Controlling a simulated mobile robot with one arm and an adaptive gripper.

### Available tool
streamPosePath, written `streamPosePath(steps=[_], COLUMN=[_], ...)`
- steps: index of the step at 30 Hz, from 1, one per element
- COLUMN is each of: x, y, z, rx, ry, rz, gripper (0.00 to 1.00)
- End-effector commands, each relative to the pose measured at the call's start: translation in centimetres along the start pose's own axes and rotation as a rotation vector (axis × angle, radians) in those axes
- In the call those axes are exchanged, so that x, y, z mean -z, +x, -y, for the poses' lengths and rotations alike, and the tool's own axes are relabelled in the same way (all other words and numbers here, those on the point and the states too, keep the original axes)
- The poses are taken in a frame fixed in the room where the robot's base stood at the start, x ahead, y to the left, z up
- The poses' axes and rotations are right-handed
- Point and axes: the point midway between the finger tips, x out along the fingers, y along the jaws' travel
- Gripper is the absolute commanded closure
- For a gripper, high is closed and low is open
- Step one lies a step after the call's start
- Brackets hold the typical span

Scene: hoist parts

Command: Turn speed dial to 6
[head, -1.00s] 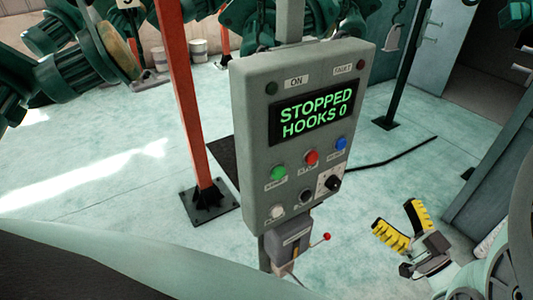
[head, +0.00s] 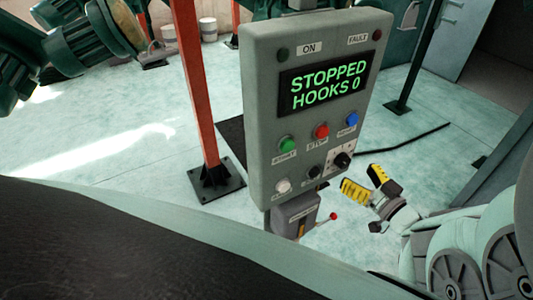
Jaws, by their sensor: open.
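The speed dial (head: 342,160) is a black knob on a light square plate at the lower right of the grey control box (head: 257,130). Its number marks are too small to read. My gripper (head: 365,182), with yellow and black finger pads, is open and empty. In the picture it is just below and right of the dial, apart from it.
Green (head: 287,143), red (head: 321,131) and blue (head: 352,119) buttons sit above the dial. A white button (head: 283,186) and a small black knob (head: 313,172) are lower left. A red-tipped lever (head: 334,216) sticks out below the box. An orange post (head: 193,80) stands left.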

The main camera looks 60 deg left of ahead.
Motion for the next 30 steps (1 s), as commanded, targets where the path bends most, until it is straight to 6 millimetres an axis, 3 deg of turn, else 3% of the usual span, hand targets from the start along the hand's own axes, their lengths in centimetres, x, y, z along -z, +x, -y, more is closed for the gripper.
streamPosePath(steps=[3,9,23,30], x=[0.0,-0.1,-0.1,-0.1], y=[2.2,4.4,5.2,5.2], z=[0.0,0.0,0.1,0.0], rx=[0.002,0.002,0.002,0.001], ry=[-0.001,-0.001,-0.001,-0.001], rz=[-0.003,-0.001,0.001,0.001], gripper=[0.27,0.27,0.26,0.5])
